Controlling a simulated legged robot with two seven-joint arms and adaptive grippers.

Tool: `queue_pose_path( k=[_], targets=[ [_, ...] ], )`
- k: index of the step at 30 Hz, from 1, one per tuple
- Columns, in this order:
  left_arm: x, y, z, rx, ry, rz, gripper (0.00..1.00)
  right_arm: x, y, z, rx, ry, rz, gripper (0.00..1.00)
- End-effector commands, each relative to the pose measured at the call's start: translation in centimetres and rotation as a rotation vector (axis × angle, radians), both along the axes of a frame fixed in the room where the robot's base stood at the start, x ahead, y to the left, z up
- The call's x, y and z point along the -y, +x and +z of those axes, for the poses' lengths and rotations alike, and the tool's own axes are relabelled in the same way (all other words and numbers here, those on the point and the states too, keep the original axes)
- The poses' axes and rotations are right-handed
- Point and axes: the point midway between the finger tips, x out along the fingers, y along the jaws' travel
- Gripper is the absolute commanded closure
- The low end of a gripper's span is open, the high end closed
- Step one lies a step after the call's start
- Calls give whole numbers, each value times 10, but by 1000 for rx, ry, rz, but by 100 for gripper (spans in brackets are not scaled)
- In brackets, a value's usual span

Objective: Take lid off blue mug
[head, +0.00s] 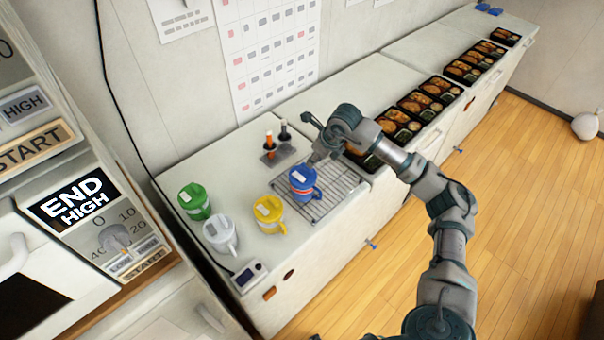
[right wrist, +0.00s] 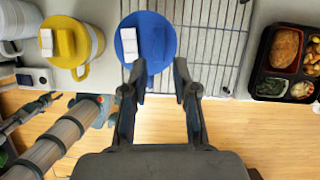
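The blue mug (head: 305,185) stands upright on a wire rack on the white counter, with its blue lid (head: 301,173) on top. The lid, with a white raised tab, also shows in the right wrist view (right wrist: 142,42). My right gripper (right wrist: 158,76) is open and empty, its two fingers apart at the near edge of the lid. The blue handle shows beside the left finger; I cannot tell whether they touch. In the head view my right gripper (head: 318,156) is just behind the mug, its fingertips hard to see. My left gripper does not show.
Yellow (head: 270,215), white (head: 221,235) and green (head: 194,202) lidded mugs stand left of the rack (head: 335,187). A holder with orange- and black-handled tools (head: 275,153) is behind. Several bento trays (head: 410,115) line the counter to the right.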

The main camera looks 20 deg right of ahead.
Motion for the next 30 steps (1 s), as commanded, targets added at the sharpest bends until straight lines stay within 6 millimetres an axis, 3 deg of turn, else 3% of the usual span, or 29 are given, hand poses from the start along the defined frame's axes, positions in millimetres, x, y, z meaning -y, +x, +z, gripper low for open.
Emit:
queue_pose_path(
  k=[5,12,20,21,24,30],
  targets=[
    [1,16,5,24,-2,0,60,-3,3,-14,-2,0,0,72],
    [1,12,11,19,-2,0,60,-11,14,-47,-1,0,0,72],
    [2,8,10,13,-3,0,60,-12,15,-51,1,-2,0,72],
    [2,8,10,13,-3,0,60,-12,15,-51,1,-2,0,74],
    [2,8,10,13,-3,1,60,-11,15,-52,1,-1,1,99],
    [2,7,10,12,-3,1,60,-10,16,-52,1,0,0,100]
  ],
)
